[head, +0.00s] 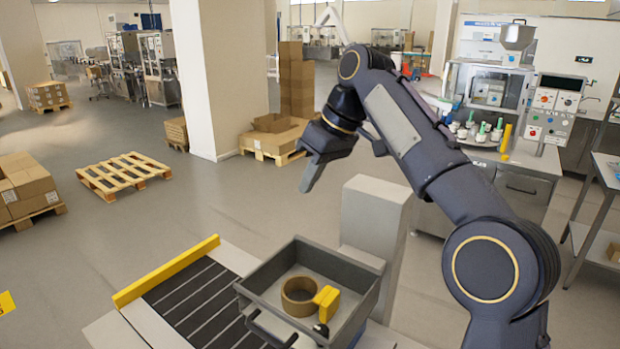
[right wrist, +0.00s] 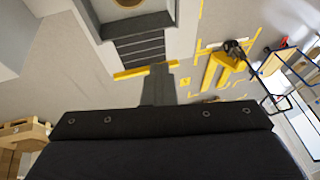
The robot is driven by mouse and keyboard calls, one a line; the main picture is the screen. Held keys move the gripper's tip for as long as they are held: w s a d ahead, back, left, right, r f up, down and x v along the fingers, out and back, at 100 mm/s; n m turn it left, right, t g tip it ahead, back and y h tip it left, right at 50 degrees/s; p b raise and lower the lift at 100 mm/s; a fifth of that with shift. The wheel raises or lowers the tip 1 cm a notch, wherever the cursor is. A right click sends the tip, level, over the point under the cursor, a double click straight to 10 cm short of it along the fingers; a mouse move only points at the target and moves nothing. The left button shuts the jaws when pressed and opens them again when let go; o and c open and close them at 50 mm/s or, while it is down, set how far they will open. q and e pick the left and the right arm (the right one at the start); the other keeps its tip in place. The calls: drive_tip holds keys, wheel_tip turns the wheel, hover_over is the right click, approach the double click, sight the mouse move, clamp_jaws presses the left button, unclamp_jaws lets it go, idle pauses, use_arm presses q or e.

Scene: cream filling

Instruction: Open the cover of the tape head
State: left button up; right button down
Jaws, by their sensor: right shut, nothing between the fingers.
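An open-topped grey box (head: 262,282) stands on the machine below my right gripper in the head view. In it lie a brown tape roll (head: 290,302) and a yellow piece (head: 327,301). A black handle (head: 270,332) is on its near side. I cannot tell which part is the tape head's cover. My right gripper (head: 305,188) is shut and empty, pointing down in the air above and beyond the box. Its closed fingers (right wrist: 160,70) show in the right wrist view, touching nothing. My left gripper is out of view.
A grey post (head: 372,228) rises just behind the box. A roller conveyor (head: 200,305) with a yellow guide rail (head: 165,270) lies to the left. A filling bench (head: 510,160) stands at the right.

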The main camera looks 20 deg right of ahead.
drive_tip(key=c, duration=2.2)
unclamp_jaws()
drive_tip(key=c, duration=1.5)
unclamp_jaws()
drive_tip(key=shift+o, duration=0.2)
